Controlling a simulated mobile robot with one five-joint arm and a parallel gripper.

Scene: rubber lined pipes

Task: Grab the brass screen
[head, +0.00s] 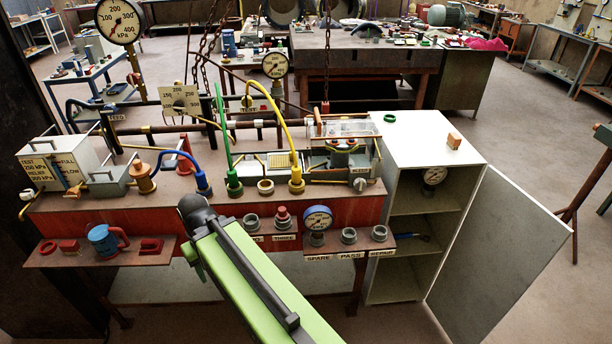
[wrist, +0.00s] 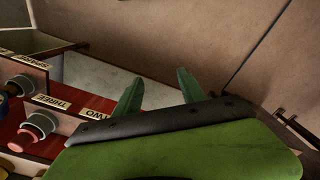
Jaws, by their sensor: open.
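I cannot say for sure which thing is the brass screen. On the red bench (head: 120,212) in the head view, a small yellowish gridded panel (head: 280,160) lies behind a brass-coloured ring (head: 265,187); either could be it. My arm reaches over the bench front, and its fingers cannot be made out in the head view. In the wrist view my gripper (wrist: 158,92) is open, its two green fingers apart with nothing between them. Grey-collared sockets, one holding a red plug (wrist: 38,125), are left of the fingers, beside the labels TWO and THREE.
Blue, green and yellow hoses (head: 292,135) rise from the bench. A white cabinet (head: 400,160) with an open door (head: 500,260) stands at right.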

